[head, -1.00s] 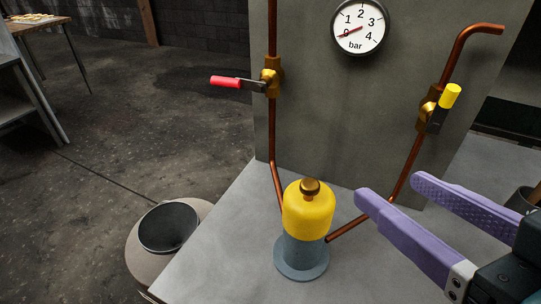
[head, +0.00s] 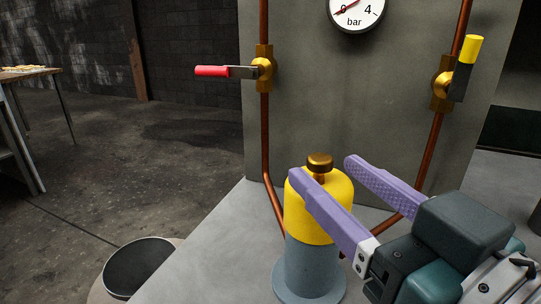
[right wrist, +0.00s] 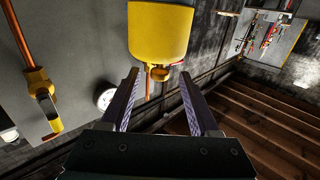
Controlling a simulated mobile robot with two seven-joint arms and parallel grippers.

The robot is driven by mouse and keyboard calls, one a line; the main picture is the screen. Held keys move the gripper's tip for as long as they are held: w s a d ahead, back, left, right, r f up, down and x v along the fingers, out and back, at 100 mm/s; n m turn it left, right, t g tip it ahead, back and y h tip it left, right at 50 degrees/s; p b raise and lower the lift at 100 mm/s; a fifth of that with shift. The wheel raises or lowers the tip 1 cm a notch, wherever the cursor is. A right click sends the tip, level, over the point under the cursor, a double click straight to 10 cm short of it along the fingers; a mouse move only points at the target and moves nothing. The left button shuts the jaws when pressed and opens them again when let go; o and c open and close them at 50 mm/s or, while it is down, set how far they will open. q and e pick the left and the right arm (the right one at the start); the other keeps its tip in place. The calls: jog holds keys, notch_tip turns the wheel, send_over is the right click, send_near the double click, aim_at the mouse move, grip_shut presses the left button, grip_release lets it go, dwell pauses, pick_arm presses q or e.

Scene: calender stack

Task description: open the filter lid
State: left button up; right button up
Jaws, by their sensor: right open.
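The filter has a yellow domed lid (head: 338,200) with a brass knob (head: 320,161) on top, on a grey-blue cylindrical body (head: 310,265). It stands upright and the lid sits on the body. My right gripper (head: 323,169) is open and empty. In the head view its near finger crosses in front of the lid and the other lies right of the knob. In the right wrist view the yellow lid (right wrist: 160,30) and the knob (right wrist: 159,73) appear between and beyond the fingertips; contact cannot be told. My left gripper is not in view.
Behind stands a grey panel with copper pipes, a red-handled valve (head: 225,72) at left, a yellow-handled valve (head: 466,68) at right and a pressure gauge (head: 355,12). A round bin (head: 137,265) stands at lower left. The bench top (head: 215,235) left of the filter is clear.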

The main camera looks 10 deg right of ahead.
aim_at(321, 157)
jog(key=shift+w+a, duration=0.2)
jog(key=shift+w, duration=0.65)
jog(key=shift+w+a, duration=0.15)
jog(key=shift+w, duration=0.65)
grip_shut()
